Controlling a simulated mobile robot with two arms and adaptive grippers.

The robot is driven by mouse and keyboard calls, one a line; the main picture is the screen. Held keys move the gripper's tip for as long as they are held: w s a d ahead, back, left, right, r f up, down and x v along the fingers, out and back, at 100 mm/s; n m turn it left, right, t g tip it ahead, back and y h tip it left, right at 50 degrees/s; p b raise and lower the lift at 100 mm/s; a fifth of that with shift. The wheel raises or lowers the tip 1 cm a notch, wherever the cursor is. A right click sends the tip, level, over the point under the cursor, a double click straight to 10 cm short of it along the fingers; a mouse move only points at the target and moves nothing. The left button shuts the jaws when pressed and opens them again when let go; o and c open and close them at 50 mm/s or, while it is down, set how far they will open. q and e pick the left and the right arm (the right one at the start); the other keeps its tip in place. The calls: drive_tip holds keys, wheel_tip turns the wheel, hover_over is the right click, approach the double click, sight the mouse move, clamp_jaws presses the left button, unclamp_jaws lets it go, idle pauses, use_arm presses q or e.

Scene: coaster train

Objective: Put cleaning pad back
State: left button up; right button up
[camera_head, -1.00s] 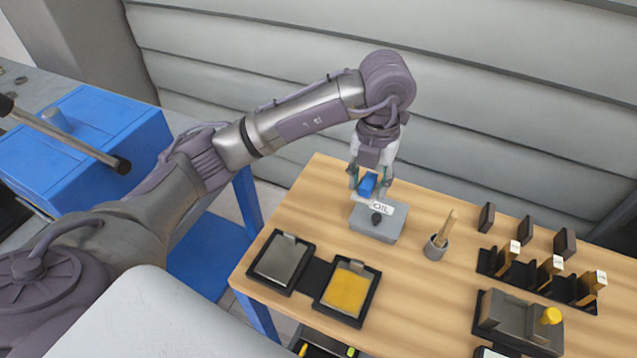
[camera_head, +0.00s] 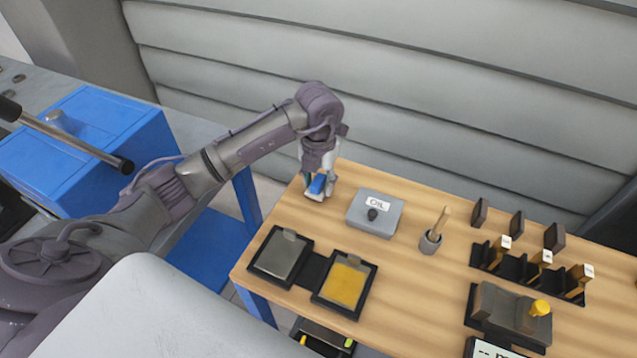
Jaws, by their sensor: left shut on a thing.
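My left gripper (camera_head: 318,187) is low over the back left corner of the wooden table (camera_head: 412,280). It is shut on a small block with a blue top and a pale lower part, which I take for the cleaning pad (camera_head: 317,184). The pad is just above or touching the table; I cannot tell which. The grey box labelled OIL (camera_head: 376,220), with a dark knob, stands to the right of the gripper, apart from it. My right gripper is not in view.
Two black trays lie in front, one with a grey plate (camera_head: 280,257), one with a yellow pad (camera_head: 345,285). A cup with a wooden-handled tool (camera_head: 431,242) stands right of the oil box. A black rack (camera_head: 530,270) and a grey fixture (camera_head: 510,314) are farther right.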

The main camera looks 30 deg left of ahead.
use_arm(q)
drive_tip(key=shift+f, duration=0.9)
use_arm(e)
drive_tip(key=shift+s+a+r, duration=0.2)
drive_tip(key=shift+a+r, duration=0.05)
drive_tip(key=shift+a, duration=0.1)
use_arm(q)
drive_tip(key=shift+f, duration=0.1)
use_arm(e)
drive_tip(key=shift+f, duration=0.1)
use_arm(q)
drive_tip(key=o, duration=1.1)
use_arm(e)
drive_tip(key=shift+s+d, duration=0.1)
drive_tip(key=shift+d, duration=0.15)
